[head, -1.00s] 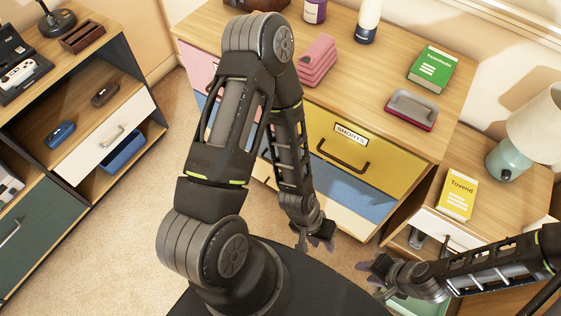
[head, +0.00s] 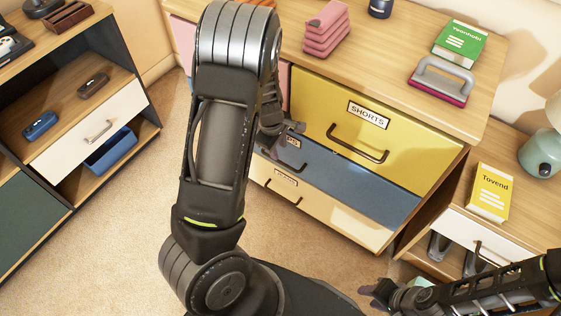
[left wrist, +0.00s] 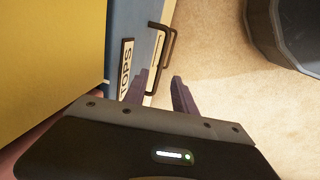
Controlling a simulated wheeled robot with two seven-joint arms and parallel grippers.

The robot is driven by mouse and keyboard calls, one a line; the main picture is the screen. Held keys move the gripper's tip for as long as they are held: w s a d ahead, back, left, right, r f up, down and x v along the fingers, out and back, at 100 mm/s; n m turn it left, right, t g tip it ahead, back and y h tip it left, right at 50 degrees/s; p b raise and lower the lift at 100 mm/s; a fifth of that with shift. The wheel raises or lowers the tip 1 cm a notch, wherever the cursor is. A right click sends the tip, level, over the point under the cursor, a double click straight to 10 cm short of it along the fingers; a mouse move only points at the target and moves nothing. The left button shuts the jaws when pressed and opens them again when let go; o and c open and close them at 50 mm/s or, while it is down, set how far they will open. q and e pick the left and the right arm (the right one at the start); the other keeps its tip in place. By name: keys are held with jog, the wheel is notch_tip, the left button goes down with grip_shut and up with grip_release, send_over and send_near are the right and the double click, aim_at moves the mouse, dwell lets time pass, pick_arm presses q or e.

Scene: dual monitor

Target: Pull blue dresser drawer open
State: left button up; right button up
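The blue dresser drawer (head: 350,184) sits below the yellow drawer and above the cream one in the head view. Its front looks flush with the dresser. Its label (left wrist: 126,68) reads "TOPS" in the left wrist view, where the blue front (left wrist: 121,22) stands on edge. A dark bar handle (left wrist: 168,45) stands out from it. My left gripper (left wrist: 159,90) is open, its fingers pointing toward the handle, the near end of which shows between them. I cannot tell if they touch. In the head view my left gripper (head: 290,128) is partly hidden. My right gripper (head: 374,293) hangs away from the dresser.
The yellow drawer (head: 415,145) has its own handle and a "SHORTS" label. The cream drawer (head: 330,212) lies below the blue one. A nightstand with a yellow book (head: 489,193) stands at the right. A shelf unit (head: 85,130) is at the left. Carpet (head: 120,240) between is clear.

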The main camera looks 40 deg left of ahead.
aim_at(281, 162)
pick_arm(q)
jog(key=shift+w+f+b, duration=0.25)
jog(key=shift+f+b, duration=0.25)
jog(key=shift+f, duration=0.8)
jog(key=shift+w+f+b, duration=0.2)
jog(key=shift+f+b, duration=0.3)
jog(key=shift+f, duration=0.85)
jog(key=shift+w+f+b, duration=0.25)
jog(key=shift+f+b, duration=0.25)
jog(key=shift+f, duration=0.8)
grip_shut()
